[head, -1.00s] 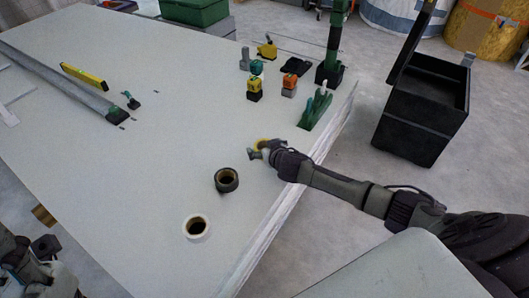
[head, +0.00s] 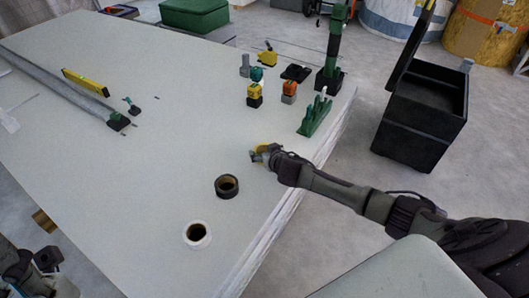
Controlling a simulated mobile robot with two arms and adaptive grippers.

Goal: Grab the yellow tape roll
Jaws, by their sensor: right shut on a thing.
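The yellow tape roll (head: 265,148) is at the right part of the white panel stack, partly hidden by my right gripper (head: 260,154). My right gripper is shut on the roll, at or just above the panel surface; the exact height is hard to tell. A black tape roll (head: 227,187) and a white tape roll (head: 197,234) lie nearer, to the left of the gripper. Parts of my left arm show at the lower left corner, where its fingers cannot be made out.
The white panel stack (head: 130,190) has clear room around the rolls. A green clamp-like tool (head: 314,116), small orange and yellow tools (head: 289,91) and a green-black stand (head: 331,60) are beyond the gripper. A black open box (head: 421,120) stands on the floor at right.

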